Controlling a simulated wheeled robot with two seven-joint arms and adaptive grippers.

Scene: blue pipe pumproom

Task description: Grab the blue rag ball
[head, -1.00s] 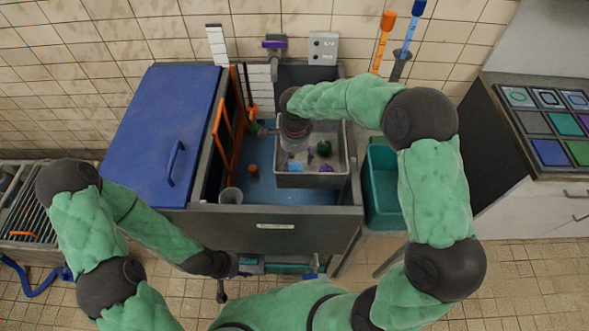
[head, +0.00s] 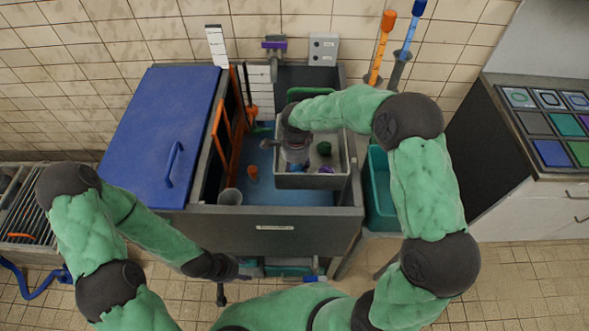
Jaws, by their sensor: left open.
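My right gripper (head: 297,163) points down into the left part of the grey tray (head: 312,182), which sits in the sink basin. Its fingers are small and dark here, and I cannot tell whether they are open or shut. The light blue rag ball is not clearly visible now; the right gripper covers the spot in the tray where a light blue lump showed before. A dark green ball (head: 324,148) and a purple lump (head: 326,170) lie in the tray to the right of the gripper. My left gripper (head: 238,268) is open, low in front of the sink.
An orange object (head: 252,173) and a pale cup (head: 230,196) stand in the basin (head: 275,197) left of the tray. A blue lid (head: 158,125) is at left. A teal bin (head: 380,190) is right of the sink. A faucet (head: 274,60) rises behind.

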